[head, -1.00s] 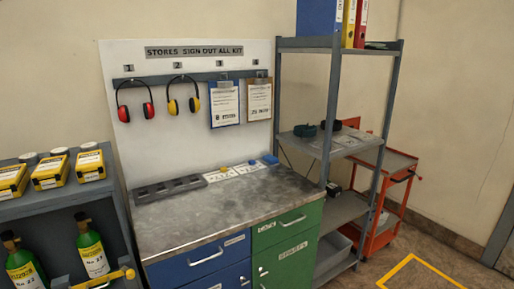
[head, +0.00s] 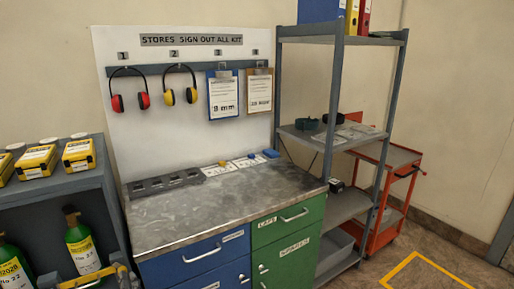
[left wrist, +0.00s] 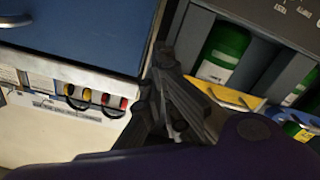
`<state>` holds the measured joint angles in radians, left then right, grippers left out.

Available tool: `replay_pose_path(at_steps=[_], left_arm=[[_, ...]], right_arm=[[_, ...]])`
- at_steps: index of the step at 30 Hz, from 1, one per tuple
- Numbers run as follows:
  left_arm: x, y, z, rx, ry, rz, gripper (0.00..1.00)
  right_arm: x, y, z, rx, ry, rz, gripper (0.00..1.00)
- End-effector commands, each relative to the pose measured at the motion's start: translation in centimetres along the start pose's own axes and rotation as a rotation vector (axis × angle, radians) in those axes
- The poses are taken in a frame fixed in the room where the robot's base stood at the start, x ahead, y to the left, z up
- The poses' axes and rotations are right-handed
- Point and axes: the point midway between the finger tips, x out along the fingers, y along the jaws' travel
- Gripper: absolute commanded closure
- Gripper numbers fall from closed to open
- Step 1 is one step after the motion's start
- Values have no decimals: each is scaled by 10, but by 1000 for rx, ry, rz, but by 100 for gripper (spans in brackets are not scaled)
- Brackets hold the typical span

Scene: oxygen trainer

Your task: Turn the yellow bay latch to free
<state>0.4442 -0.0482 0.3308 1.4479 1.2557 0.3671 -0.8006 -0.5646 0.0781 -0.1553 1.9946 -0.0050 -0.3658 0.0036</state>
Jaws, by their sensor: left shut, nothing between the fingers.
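Yellow bars cross the fronts of the bays of the grey cylinder rack; one yellow bar (head: 95,279) shows at the lower left of the head view, in front of a green cylinder (head: 83,247). In the left wrist view, a yellow bar (left wrist: 236,98) lies right of my left gripper (left wrist: 172,95), below a green cylinder (left wrist: 222,50). The gripper is dark grey, shut and empty, and appears apart from the bar. In the head view only a small part of it (head: 128,279) shows at the bottom edge, beside the bar's right end. I cannot tell which way the latch is turned. My right gripper is not in view.
Yellow boxes (head: 78,154) stand on top of the rack (head: 60,196). The metal-topped bench (head: 215,207) with blue and green drawers stands right beside it. A grey shelf unit (head: 335,110) and a red trolley (head: 401,190) are further right.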

Motion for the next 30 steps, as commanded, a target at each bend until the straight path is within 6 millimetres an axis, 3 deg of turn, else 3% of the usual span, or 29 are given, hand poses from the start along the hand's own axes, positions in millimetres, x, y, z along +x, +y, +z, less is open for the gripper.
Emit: replay_pose_path(at_steps=[16,30], left_arm=[[9,2,-2,0,1,4,100],[11,3,-9,1,7,8,100]], right_arm=[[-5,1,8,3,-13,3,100],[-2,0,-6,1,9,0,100]])
